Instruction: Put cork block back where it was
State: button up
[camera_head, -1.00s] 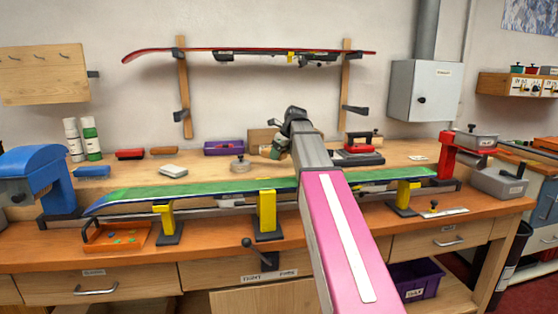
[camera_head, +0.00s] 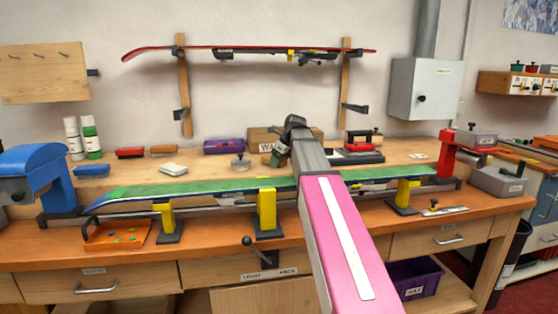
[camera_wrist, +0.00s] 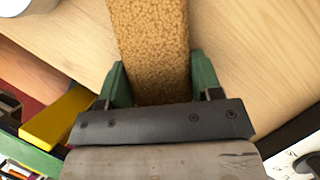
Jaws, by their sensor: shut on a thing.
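The cork block (camera_wrist: 150,45), tan and grainy, is between the two green fingers of my gripper (camera_wrist: 158,82) in the wrist view. The fingers touch its sides and it extends past their tips. Pale wooden bench top shows on both sides of it; I cannot tell whether it touches the wood. In the head view my gripper (camera_head: 275,155) is over the back of the bench, in front of the cardboard box, mostly hidden by my arm. The block is not clearly visible there.
A cardboard box (camera_head: 262,136) stands behind my gripper. A round tin (camera_head: 240,163) and purple box (camera_head: 224,146) are to its left, and a red-and-black tool (camera_head: 362,148) to its right. A green ski (camera_head: 200,188) lies across yellow supports (camera_head: 266,208) in front.

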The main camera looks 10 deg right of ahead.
jog(key=o, duration=1.1)
jog(key=shift+c, duration=0.2)
jog(key=shift+r, duration=0.1)
jog(key=shift+r, duration=0.25)
jog(key=v, duration=1.2)
jog(key=shift+r, duration=0.3)
jog(key=shift+s, duration=0.15)
